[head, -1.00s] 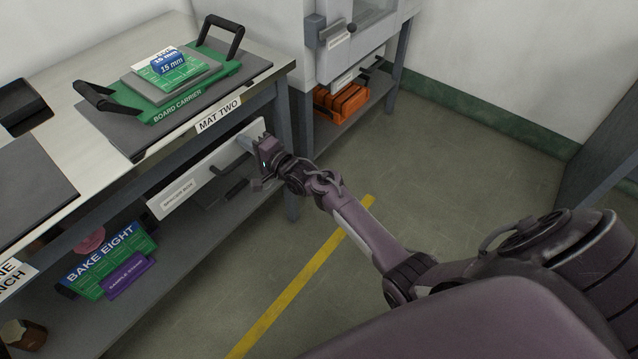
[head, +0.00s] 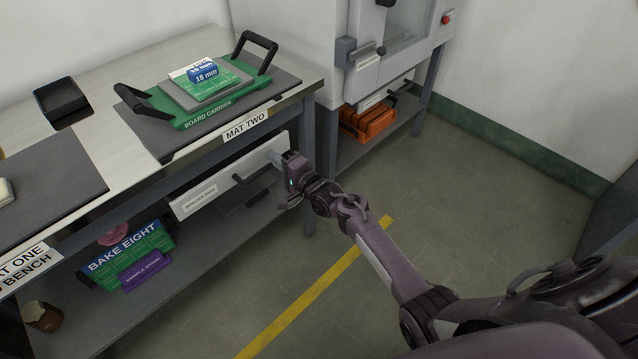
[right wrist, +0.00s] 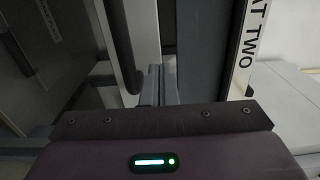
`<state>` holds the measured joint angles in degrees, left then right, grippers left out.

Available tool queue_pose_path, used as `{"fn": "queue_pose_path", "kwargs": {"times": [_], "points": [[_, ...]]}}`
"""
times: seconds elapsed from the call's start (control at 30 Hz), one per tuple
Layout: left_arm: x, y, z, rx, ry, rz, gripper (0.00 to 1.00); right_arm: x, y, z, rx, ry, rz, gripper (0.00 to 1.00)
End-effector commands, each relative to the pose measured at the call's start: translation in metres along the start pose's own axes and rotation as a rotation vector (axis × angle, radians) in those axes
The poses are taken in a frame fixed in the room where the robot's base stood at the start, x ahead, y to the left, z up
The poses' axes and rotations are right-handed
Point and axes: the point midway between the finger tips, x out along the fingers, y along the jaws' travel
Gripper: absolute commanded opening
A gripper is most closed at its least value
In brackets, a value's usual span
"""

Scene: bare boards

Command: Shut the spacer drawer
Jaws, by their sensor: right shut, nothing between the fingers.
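The spacer drawer (head: 222,184) is under the bench top below the MAT TWO label. In the right wrist view the closed fingers (right wrist: 160,86) are just right of the handle (right wrist: 119,45). My left gripper is not in view.
A green board carrier (head: 184,122) with black handles sits on the bench above. The lower shelf holds a BAKE EIGHT box (head: 125,250) and a purple sample stand (head: 145,270). A bench leg (head: 309,185) is close to the gripper. Orange item (head: 368,123) sits under the cabinet. Floor right is clear.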

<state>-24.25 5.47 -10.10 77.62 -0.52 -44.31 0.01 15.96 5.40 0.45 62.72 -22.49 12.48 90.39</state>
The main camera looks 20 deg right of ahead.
Motion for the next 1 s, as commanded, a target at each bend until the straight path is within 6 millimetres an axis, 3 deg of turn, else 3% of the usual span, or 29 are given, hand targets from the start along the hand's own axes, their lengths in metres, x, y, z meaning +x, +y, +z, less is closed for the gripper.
{"fn": "queue_pose_path", "kwargs": {"times": [0.43, 0.6, 0.8, 0.87, 0.97, 1.0], "points": [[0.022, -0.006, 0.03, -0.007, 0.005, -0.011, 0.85, -0.083, 0.001, 0.002, 0.001, -0.001, 0.005, 0.0], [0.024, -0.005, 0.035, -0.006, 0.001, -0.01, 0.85, -0.099, 0.002, 0.001, 0.001, -0.001, 0.003, 0.0], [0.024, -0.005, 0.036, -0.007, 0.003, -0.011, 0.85, -0.104, 0.004, 0.002, -0.003, -0.001, 0.011, 0.0], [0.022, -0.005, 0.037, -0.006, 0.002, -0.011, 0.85, -0.106, 0.013, 0.004, -0.022, 0.002, 0.036, 0.0], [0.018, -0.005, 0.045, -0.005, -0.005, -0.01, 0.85, -0.119, 0.046, 0.011, -0.1, 0.008, 0.136, 0.0], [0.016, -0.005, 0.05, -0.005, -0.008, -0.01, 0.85, -0.128, 0.067, 0.016, -0.15, 0.006, 0.197, 0.0]]}}
